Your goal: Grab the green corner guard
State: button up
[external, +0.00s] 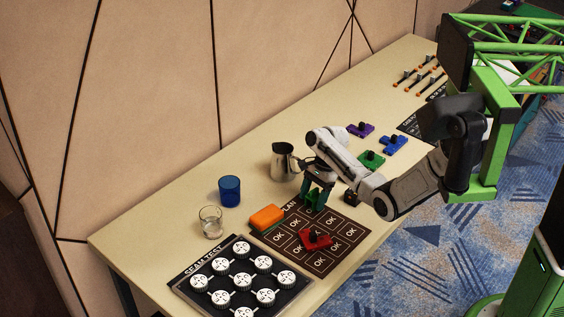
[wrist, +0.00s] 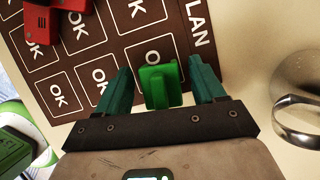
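A bright green piece (wrist: 160,87), which looks like a corner guard, sits at the edge of the dark OK mat in the wrist view. My gripper (wrist: 163,82) has its two teal fingers on either side of it, with narrow gaps showing, so it looks open around the piece. In the external view my gripper (external: 316,196) is low over the mat's back right edge and largely hides this piece. Another green piece (external: 371,159) with a black knob lies on the table to the right, behind my arm.
A metal pitcher (external: 284,162) stands close behind my gripper. A red guard (external: 315,238) lies on the mat (external: 343,256). An orange block (external: 267,217), blue cup (external: 229,190) and clear glass (external: 211,221) stand to the left. Purple (external: 360,129) and blue (external: 393,144) pieces lie to the right.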

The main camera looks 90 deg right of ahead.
aim_at(313, 190)
jog(key=c, duration=0.9)
jog(key=shift+c, duration=0.2)
jog(key=shift+r, duration=0.15)
jog(key=shift+r, duration=0.2)
notch_tip(313, 190, up, 2)
jog(key=shift+w+r, duration=0.1)
jog(key=shift+r, duration=0.05)
jog(key=s+a+r+p, duration=0.8)
jog(key=s+r+p, duration=0.1)
jog(key=s+r, duration=0.1)
jog(key=shift+s+a, duration=0.15)
jog(key=shift+s, duration=0.5)
